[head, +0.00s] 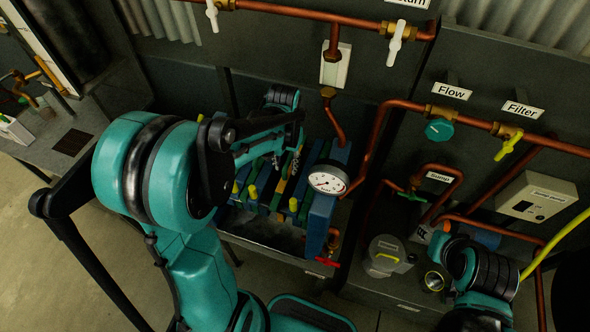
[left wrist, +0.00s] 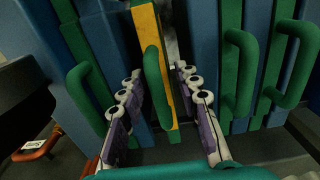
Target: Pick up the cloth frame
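The press holds a row of upright blue, green and yellow plates, seen in the head view (head: 320,170) partly behind my left arm. In the left wrist view, a cloth frame with a yellow edge (left wrist: 147,35) stands among blue and green ones, and a green loop handle (left wrist: 155,85) sticks out from it. My left gripper (left wrist: 159,75) is open, with one finger on each side of that handle. A gap shows on both sides, so it is not gripped. My right arm shows at the lower right of the head view, but its fingers cannot be made out.
A white pressure gauge (head: 328,180) sits at the right end of the plates. More green handles (left wrist: 238,75) stand close to the right of the gripper. Copper pipes (head: 365,150) and a red-handled valve (head: 328,262) lie near the press.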

